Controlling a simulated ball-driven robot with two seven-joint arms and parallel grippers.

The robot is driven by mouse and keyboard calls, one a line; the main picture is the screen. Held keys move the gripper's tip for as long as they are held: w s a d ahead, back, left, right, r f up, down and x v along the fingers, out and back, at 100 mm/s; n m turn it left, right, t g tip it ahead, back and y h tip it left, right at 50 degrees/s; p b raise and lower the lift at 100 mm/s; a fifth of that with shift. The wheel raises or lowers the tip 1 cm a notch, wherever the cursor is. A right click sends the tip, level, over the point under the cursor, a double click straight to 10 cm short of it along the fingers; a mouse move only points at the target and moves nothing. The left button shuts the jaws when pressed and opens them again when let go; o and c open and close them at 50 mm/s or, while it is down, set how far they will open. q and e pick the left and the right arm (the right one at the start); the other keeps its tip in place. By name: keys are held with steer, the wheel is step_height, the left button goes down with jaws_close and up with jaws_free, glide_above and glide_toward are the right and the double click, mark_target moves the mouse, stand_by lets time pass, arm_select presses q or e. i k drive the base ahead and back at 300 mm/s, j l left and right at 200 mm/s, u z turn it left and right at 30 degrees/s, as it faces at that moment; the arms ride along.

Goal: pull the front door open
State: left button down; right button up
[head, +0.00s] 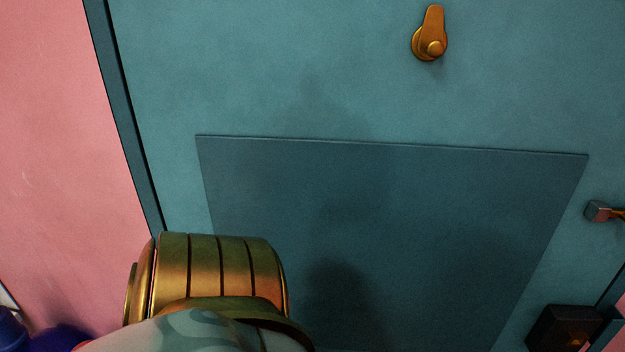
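The teal front door (290,60) fills most of the head view, with a darker rectangular panel (400,220) on its lower part. It looks closed: its left edge lies along the dark teal frame (122,110). A brass fitting with a round knob (430,38) is mounted on the upper part. A small metal piece, perhaps the end of the door handle (600,211), shows at the right edge and is cut off. A gold banded part of my own arm is at the lower left in front of the door. Neither gripper's fingers show.
A pink wall (50,130) is left of the door. A dark box-like fitting (563,328) is at the lower right near the door's edge. Dark blue objects (12,330), partly cut off, are in the lower left corner.

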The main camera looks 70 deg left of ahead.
mark_target(462, 199)
steer(key=k+u, duration=0.15)
steer(key=u, duration=1.45)
steer(key=z, duration=0.1)
